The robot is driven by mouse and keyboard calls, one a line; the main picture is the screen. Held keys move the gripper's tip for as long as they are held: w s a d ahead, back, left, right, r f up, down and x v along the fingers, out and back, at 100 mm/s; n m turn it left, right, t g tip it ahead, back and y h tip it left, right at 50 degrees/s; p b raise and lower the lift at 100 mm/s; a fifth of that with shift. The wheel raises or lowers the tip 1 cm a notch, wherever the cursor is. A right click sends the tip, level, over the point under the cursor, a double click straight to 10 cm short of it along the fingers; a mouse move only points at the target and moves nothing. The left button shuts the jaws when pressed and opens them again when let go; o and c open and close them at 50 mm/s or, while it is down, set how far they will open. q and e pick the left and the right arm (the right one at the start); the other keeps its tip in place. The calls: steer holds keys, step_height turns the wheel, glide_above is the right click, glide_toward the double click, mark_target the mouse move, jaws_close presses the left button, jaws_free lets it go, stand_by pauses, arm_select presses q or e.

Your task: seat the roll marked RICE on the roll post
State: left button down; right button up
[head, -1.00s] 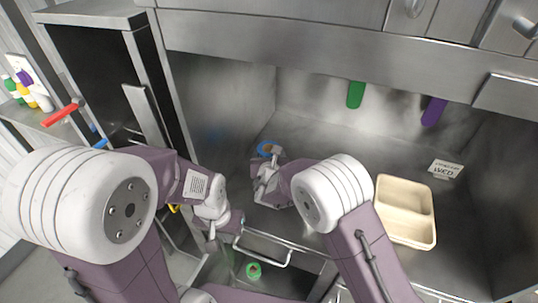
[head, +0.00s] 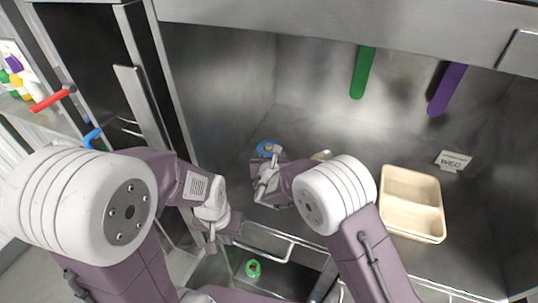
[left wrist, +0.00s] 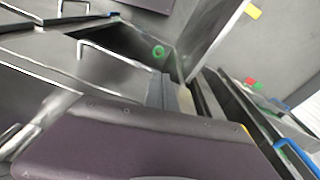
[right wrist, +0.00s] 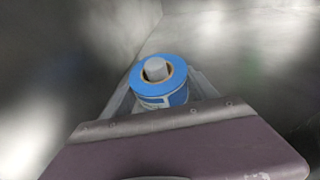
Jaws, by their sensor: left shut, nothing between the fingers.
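A blue roll (right wrist: 145,90) with a pale label on its side shows in the right wrist view. Its lettering is too small to read. A grey post (right wrist: 156,68) stands up through its hole, loosely ringed by it. The roll's lower end is hidden. My right gripper (right wrist: 162,92) has a finger close against each side of the roll. In the head view the blue roll (head: 265,147) is at the back left of the steel bay, just beyond my right gripper (head: 264,172). My left gripper (head: 212,236) is shut and empty by the drawer front.
A green roll (head: 253,268) lies in the open drawer below; it also shows in the left wrist view (left wrist: 158,51). A beige two-part tray (head: 412,236) and a WED card (head: 453,161) are at the right. Green (head: 362,75) and purple (head: 446,88) strips hang at the back.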

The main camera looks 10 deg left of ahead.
steer(key=o, duration=0.5)
steer(key=shift+s, duration=0.1)
steer(key=b+v, duration=0.1)
steer(key=v, duration=0.7)
steer(key=shift+s+d+r, duration=0.1)
steer(key=shift+s+r, duration=0.1)
steer(key=shift+s, duration=0.15)
